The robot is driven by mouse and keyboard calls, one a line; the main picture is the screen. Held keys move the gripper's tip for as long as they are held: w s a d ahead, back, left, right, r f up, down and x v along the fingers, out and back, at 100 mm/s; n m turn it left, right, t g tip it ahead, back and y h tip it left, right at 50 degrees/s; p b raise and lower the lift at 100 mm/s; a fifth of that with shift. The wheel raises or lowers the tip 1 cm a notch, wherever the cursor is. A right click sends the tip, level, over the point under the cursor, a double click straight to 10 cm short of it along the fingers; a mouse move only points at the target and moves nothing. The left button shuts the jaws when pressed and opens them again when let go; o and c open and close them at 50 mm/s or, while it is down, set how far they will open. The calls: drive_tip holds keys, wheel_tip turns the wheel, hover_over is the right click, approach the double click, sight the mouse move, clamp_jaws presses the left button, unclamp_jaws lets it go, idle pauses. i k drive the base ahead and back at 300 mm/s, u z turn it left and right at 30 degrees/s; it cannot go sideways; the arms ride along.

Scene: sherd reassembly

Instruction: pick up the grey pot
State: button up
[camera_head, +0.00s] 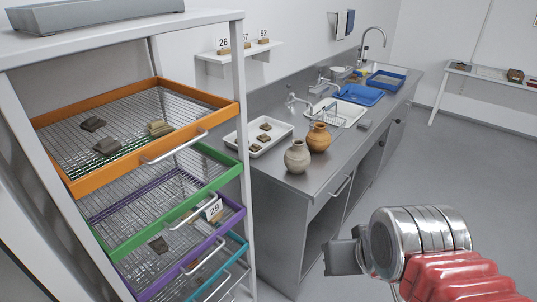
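The grey pot (297,158) stands upright near the front left corner of the steel counter (301,186). It is round-bodied with a narrow neck. An orange-brown pot (319,138) stands close behind it to the right. My gripper (345,257) is in the lower right of the picture, in front of the counter and below and to the right of the grey pot, apart from it. It is seen from the side, and the gap between its fingers does not show clearly.
A white tray of sherds (243,142) lies left of the pots. A sink with a rack (338,112) and blue trays (360,95) are farther back. A shelf unit with coloured mesh drawers (221,185) stands at the left. The grey floor (436,165) at the right is clear.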

sight(297, 159)
drive_tip(key=u, duration=0.6)
drive_tip(key=i, duration=0.85)
drive_tip(key=u, duration=0.5)
